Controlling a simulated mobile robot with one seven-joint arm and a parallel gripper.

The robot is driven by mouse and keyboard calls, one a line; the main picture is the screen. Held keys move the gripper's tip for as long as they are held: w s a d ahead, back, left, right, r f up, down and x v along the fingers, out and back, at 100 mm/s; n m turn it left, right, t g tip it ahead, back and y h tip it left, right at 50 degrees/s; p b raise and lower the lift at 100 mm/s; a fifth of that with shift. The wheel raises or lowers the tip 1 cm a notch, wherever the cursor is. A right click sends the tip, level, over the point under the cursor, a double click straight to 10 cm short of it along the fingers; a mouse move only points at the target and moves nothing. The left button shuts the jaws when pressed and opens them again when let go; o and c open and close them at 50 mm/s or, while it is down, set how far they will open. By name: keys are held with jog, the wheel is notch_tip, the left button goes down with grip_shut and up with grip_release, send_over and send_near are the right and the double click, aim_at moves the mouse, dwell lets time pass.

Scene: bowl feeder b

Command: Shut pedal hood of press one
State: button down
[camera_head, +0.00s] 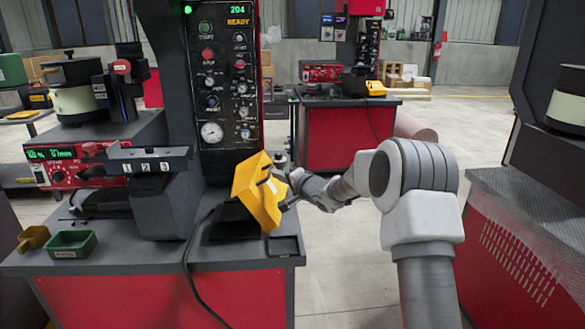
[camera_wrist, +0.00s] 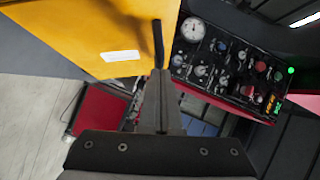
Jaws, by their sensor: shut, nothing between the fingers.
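The yellow pedal hood (camera_head: 256,192) of the near press stands raised and tilted above a dark base (camera_head: 234,223) at the right front of the press table. My gripper (camera_head: 284,183) is shut and empty, close against the right side of the hood. In the wrist view the hood (camera_wrist: 80,35) fills the upper left, with a white label on it. The shut fingers (camera_wrist: 159,82) point at its right edge beside a thin dark bar. I cannot tell whether they touch the hood.
The near press's control panel (camera_head: 226,75) rises behind the hood. A black cable (camera_head: 188,262) runs over the table's front edge. Another press table (camera_head: 345,135) stands behind; open floor lies right of the near table.

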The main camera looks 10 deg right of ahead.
aim_at(249, 181)
jog(key=a+n, duration=0.1)
jog(key=a, duration=0.2)
jog(key=a+n+h+b, duration=0.1)
jog(key=a, duration=0.1)
jog(key=a+n+g+h, duration=0.1)
jog(key=a, duration=0.2)
jog(key=shift+a+r, duration=0.15)
jog(key=shift+a, duration=0.15)
jog(key=a+f+n+g+h+b, duration=0.1)
jog(key=a+f+n+h+b, duration=0.3)
jog(key=a+b, duration=0.6)
jog(key=shift+a+f+n+h, duration=0.3)
jog(key=shift+a+f+h, duration=0.1)
jog(key=shift+a+f, duration=0.35)
